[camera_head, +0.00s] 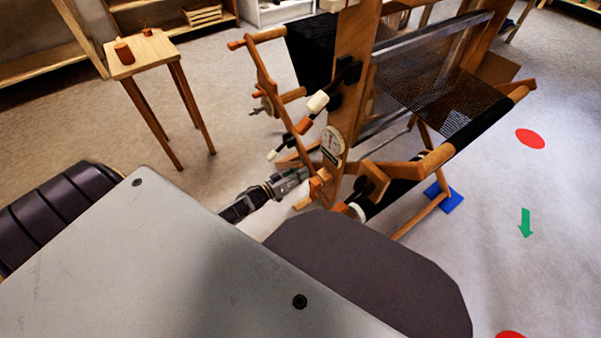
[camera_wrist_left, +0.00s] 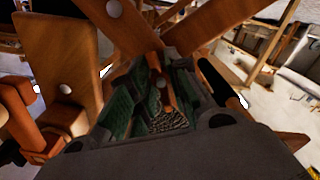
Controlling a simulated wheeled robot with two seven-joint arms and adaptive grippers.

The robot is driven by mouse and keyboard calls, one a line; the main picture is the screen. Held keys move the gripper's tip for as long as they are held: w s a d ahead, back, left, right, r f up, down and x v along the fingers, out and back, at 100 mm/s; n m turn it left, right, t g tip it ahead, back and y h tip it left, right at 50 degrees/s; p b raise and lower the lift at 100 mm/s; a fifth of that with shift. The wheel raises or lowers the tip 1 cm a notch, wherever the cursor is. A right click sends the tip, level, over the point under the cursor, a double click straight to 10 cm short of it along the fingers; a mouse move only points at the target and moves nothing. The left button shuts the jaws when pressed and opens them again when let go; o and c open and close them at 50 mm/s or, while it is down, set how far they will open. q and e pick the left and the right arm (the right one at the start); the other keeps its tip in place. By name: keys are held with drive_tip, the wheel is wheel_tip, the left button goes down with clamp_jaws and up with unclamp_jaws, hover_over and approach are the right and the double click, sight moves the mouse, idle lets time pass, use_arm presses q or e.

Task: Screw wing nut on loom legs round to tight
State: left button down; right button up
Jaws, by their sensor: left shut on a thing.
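The wooden loom (camera_head: 352,75) stands in the middle of the head view. My left gripper (camera_head: 300,175) reaches in low at its near side, by the crossing wooden legs (camera_head: 318,188). In the left wrist view the legs (camera_wrist_left: 122,28) cross just ahead of my left gripper (camera_wrist_left: 160,100). Its green-padded fingers are shut around a small grey, ridged piece (camera_wrist_left: 168,122), which seems to be the wing nut at the legs' joint. The fingers hide most of it, so I cannot tell how tight it is. My right gripper is not in view.
A small wooden table (camera_head: 143,55) stands at the left with a brown jar on it. A blue mat (camera_head: 445,196) lies under a loom foot.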

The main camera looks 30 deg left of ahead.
use_arm(q)
drive_tip(key=m, duration=2.3)
drive_tip(key=shift+a+b, duration=0.2)
drive_tip(key=shift+b, duration=0.2)
idle(0.4)
drive_tip(key=c, duration=1.3)
unclamp_jaws()
drive_tip(key=shift+c, duration=0.2)
